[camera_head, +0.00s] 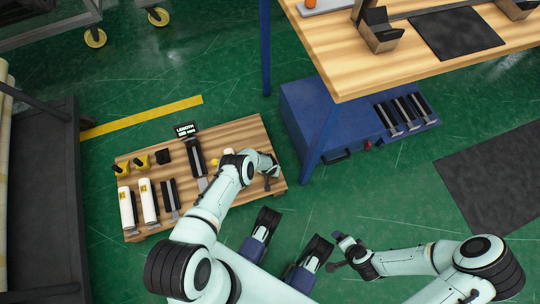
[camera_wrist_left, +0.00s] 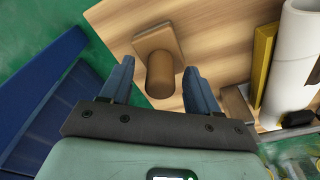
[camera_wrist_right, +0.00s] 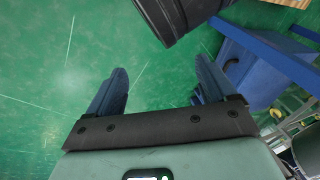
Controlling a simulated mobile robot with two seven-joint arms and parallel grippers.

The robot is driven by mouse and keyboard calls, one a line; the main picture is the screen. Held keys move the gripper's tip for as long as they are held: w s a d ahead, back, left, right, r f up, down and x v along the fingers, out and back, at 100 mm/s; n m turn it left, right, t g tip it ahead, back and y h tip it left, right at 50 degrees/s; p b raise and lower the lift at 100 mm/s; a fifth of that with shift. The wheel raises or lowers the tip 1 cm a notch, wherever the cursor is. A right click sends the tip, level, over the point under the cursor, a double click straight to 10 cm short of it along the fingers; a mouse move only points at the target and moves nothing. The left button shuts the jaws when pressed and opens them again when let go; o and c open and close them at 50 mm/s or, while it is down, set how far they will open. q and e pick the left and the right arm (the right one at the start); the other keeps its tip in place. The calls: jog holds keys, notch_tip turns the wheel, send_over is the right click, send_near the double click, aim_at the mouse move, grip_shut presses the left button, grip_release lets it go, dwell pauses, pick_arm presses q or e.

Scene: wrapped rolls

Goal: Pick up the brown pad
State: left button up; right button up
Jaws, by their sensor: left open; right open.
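The brown pad (camera_wrist_left: 156,42) shows in the left wrist view as a flat square plate with a round brown handle (camera_wrist_left: 160,76), on the light wooden board (camera_wrist_left: 220,25). My left gripper (camera_wrist_left: 158,72) is open over it, with the handle between the two fingers in that view. I cannot tell whether the fingers touch it. In the head view my left gripper (camera_head: 268,172) is over the board's right end and mostly hides the pad. My right gripper (camera_wrist_right: 160,72) is open and empty over the green floor; it also shows in the head view (camera_head: 343,250).
The board (camera_head: 240,130) also carries white rolls (camera_head: 127,208), dark blocks (camera_head: 170,195), yellow pieces (camera_head: 122,169) and a small black sign (camera_head: 186,130). A blue cabinet (camera_head: 310,105) and a workbench (camera_head: 350,75) stand right of it. A dark cart (camera_head: 45,190) stands at left.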

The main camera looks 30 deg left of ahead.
pick_arm(q)
grip_shut()
jog(key=shift+r, duration=0.1)
jog(key=shift+r, duration=0.1)
pick_arm(e)
jog(key=shift+s+r, duration=0.1)
pick_arm(q)
notch_tip(320, 180, up, 20)
jog(key=p, duration=0.9)
pick_arm(e)
jog(key=s+a+r+g+y, duration=0.1)
jog(key=s+a+r+g, duration=0.2)
jog(key=s+r, duration=0.6)
jog(key=shift+s+a+r+n+g+y, duration=0.35)
jog(key=shift+s+a, duration=0.3)
jog(key=shift+a, duration=0.15)
